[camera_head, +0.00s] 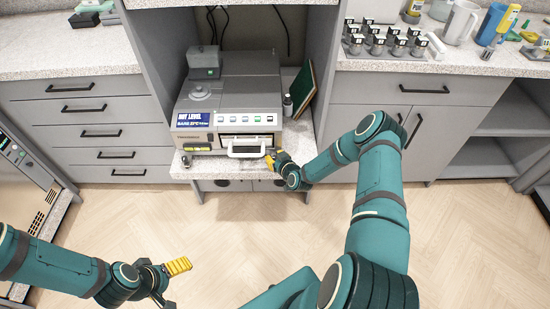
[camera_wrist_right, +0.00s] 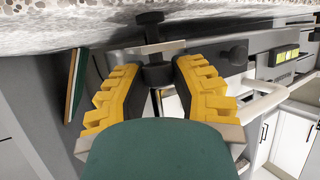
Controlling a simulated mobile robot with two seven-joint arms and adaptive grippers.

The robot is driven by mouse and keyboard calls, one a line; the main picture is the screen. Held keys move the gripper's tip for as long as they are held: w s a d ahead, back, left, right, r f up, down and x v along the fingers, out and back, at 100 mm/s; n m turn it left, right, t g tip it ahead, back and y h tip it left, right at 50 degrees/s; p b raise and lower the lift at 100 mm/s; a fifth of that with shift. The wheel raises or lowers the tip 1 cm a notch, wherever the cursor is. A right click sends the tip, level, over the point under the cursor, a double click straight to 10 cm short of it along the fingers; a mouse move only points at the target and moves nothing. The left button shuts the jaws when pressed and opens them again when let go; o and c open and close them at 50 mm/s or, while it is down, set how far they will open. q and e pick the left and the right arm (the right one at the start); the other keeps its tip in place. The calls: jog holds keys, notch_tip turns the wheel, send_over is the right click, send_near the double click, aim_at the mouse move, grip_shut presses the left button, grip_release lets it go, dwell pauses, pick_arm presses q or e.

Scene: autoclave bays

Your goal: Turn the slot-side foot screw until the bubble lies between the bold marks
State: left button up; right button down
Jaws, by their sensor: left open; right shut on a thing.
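The machine (camera_head: 236,92) stands on a speckled shelf in the bay, with a blue "NOT LEVEL" sign (camera_head: 192,118) on its front. A yellow-green strip, apparently the level vial (camera_head: 196,147), sits low on its left front; its bubble and bold marks are too small to read. My right gripper (camera_head: 272,161) is at the machine's front right corner. In the right wrist view its yellow fingers (camera_wrist_right: 160,88) are shut on a dark foot screw (camera_wrist_right: 157,73), near the speckled shelf. My left gripper (camera_head: 178,266) is open and empty above the floor.
A white handle (camera_head: 245,149) projects from the machine's front, close to my right gripper. A small bottle (camera_head: 287,105) and a green board (camera_head: 302,90) stand right of the machine. Bay walls flank it.

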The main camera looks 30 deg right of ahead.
jog(key=shift+m+h+p, duration=0.35)
jog(key=shift+m+h, duration=0.15)
jog(key=shift+h, duration=0.1)
jog(key=shift+a+m+h+p, duration=0.1)
jog(key=shift+m+h+p, duration=0.35)
jog(key=shift+m+h, duration=0.5)
jog(key=shift+m+g+h, duration=1.3)
jog(key=shift+m+h, duration=0.65)
jog(key=shift+h, duration=0.2)
jog(key=c, duration=0.7)
grip_release()
jog(key=shift+c, duration=0.2)
jog(key=v, duration=1.2)
